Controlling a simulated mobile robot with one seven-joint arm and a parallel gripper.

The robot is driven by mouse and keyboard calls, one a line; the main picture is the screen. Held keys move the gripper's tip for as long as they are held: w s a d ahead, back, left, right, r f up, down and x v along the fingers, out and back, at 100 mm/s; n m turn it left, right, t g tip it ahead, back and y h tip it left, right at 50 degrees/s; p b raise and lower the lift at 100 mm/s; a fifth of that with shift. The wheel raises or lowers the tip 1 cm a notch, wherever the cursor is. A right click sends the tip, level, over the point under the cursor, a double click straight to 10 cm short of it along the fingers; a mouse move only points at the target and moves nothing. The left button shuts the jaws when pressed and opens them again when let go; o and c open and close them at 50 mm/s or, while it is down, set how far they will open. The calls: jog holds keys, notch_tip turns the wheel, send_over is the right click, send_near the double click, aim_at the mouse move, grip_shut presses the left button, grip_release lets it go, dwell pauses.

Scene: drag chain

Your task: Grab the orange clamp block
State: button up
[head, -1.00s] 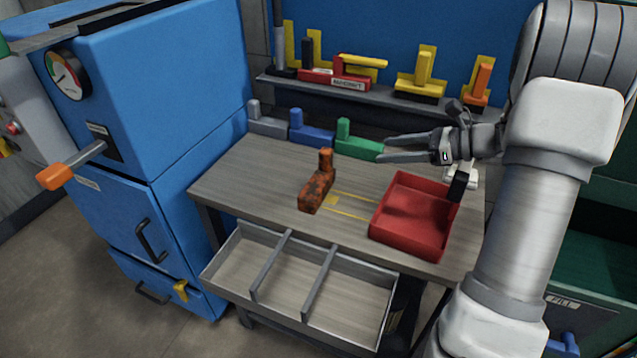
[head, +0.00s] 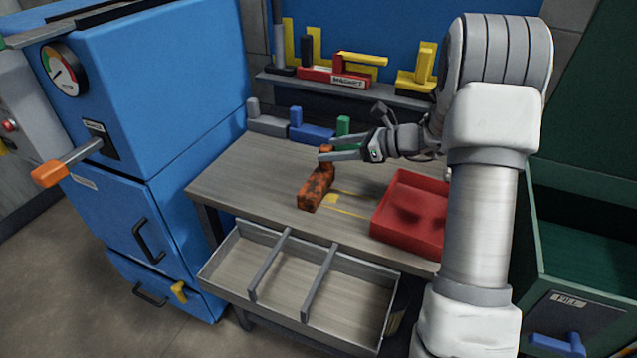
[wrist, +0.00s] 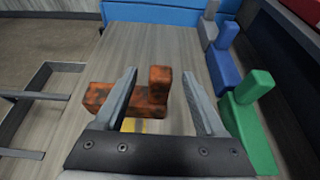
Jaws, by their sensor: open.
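The orange clamp block (head: 316,189), mottled with dark rust-like patches, stands on the wooden workbench with a short upright post at its far end. My gripper (head: 331,149) is open and its fingertips are at the block's post in the head view. In the wrist view the block (wrist: 101,97) lies across the left finger, which hides part of it. Its post (wrist: 160,85) shows between the two open fingers of my gripper (wrist: 165,80). I cannot tell whether a finger touches it.
A red tray (head: 409,243) stands right of the block on the workbench (head: 250,165). Grey, blue (head: 312,133) and green (wrist: 248,130) blocks line the back edge. An open divided drawer (head: 320,325) juts out in front. A blue cabinet (head: 190,130) stands at left.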

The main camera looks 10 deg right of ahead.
jog(key=x, duration=0.2)
jog(key=shift+w+a+f, duration=0.15)
jog(key=shift+w+a, duration=0.05)
jog(key=shift+a, duration=0.05)
grip_shut()
dwell(1.1)
